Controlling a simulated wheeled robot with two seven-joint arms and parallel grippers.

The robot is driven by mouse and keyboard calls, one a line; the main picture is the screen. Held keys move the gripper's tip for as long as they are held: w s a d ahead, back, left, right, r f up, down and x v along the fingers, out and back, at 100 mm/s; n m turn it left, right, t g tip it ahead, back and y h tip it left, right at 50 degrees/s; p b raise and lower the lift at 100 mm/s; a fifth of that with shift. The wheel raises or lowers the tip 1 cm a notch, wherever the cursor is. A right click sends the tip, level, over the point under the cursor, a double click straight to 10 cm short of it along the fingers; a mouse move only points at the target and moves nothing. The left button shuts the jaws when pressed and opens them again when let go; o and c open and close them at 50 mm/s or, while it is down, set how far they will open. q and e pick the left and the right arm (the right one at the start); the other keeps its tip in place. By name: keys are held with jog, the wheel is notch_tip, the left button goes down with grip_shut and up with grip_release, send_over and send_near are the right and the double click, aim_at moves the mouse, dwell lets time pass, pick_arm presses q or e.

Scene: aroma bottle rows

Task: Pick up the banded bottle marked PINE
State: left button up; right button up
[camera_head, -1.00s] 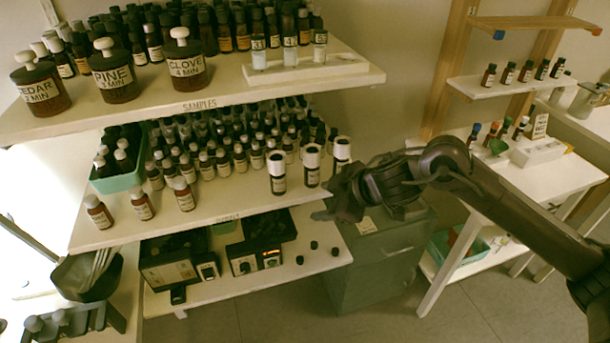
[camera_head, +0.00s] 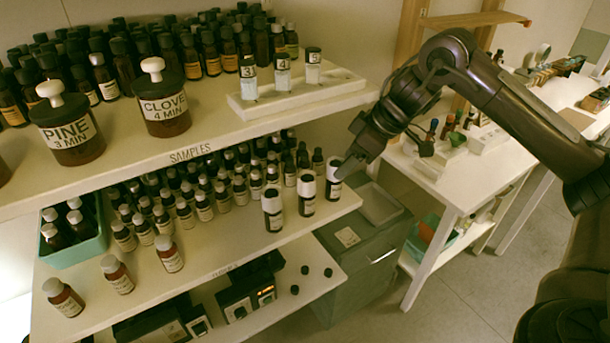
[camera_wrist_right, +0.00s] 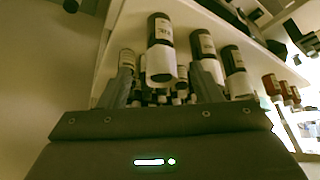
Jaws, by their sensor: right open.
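Three dark bottles with white bands stand at the right front of the middle shelf: left (camera_head: 273,210), middle (camera_head: 306,194) and right (camera_head: 333,181). Their small labels are too small to read, so I cannot tell which says PINE. In the right wrist view they appear inverted: one bottle (camera_wrist_right: 161,45) lies between the fingers, with two others (camera_wrist_right: 205,52) (camera_wrist_right: 236,70) to its right. My right gripper (camera_head: 347,163) is open and empty, just beside the rightmost banded bottle in the head view. A big jar marked PINE (camera_head: 68,132) stands on the upper shelf. My left gripper is out of view.
A CLOVE jar (camera_head: 163,105) and a white block (camera_head: 300,90) with numbered vials are on the upper shelf, which overhangs the middle one. Small bottles crowd behind the banded ones. Amber bottles (camera_head: 117,275) stand front left. A grey cabinet (camera_head: 365,255) is below right.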

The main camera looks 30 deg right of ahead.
aim_at(334, 181)
jog(key=p+x, duration=0.2)
jog(key=x, duration=0.3)
jog(key=shift+f, duration=0.4)
jog(key=shift+w+a+f, duration=0.15)
jog(key=shift+f, duration=0.4)
jog(key=c, duration=1.1)
